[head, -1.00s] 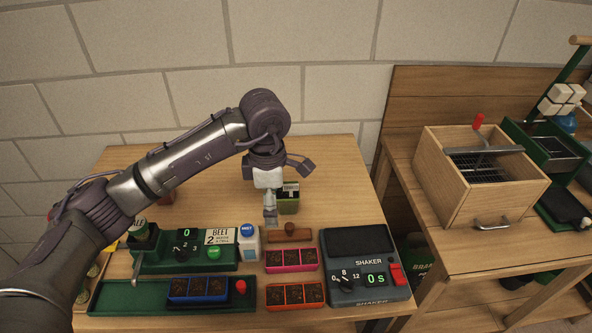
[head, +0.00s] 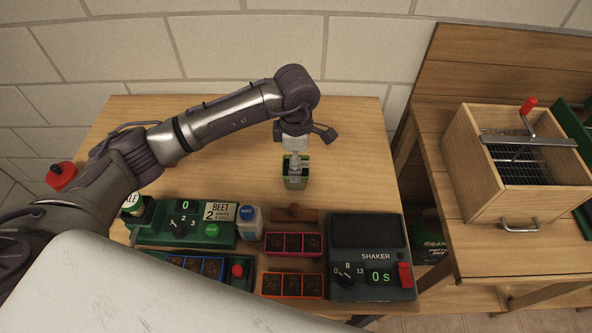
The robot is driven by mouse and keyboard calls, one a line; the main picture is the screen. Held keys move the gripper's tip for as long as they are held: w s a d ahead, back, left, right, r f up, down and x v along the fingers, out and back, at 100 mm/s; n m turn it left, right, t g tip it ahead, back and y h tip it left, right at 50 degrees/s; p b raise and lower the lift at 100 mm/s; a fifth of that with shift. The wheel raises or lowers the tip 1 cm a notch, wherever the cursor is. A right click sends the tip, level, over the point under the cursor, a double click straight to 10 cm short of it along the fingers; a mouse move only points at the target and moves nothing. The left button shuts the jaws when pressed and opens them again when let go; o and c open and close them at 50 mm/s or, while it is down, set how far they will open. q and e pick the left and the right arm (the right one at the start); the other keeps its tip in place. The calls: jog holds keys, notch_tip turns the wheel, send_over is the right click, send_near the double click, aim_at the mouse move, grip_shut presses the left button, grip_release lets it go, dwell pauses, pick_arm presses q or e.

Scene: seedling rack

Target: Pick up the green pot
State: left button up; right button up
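My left gripper (head: 295,168) comes down from above right at the pot. Its fingertip overlaps the pot's opening in the picture. I cannot tell whether the fingers touch the pot or are open or shut, as they are seen end-on and small. My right gripper is not in view.
In front of the pot are a pink-rimmed tray (head: 294,254), an orange-rimmed tray (head: 292,296), a white bottle with blue cap (head: 250,224) and the shaker (head: 368,287). A wooden box (head: 470,165) stands on the right bench. Table behind the pot is clear.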

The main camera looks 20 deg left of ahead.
pick_arm(q)
jog(key=shift+w+f+p, duration=0.1)
jog(key=shift+f+p, duration=0.3)
jog(key=shift+f, duration=0.2)
notch_tip(320, 180, down, 4)
jog(key=shift+w+a+r+p, duration=0.1)
jog(key=shift+r+p, duration=0.1)
jog(key=shift+p, duration=0.6)
jog(key=shift+f, duration=0.4)
jog(key=c, duration=1.1)
jog(key=shift+w, duration=0.1)
jog(key=shift+c, duration=0.6)
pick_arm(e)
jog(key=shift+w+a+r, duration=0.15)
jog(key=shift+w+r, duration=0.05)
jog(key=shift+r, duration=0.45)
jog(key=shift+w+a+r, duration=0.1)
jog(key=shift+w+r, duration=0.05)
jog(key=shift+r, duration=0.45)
pick_arm(q)
jog(key=shift+r, duration=0.1)
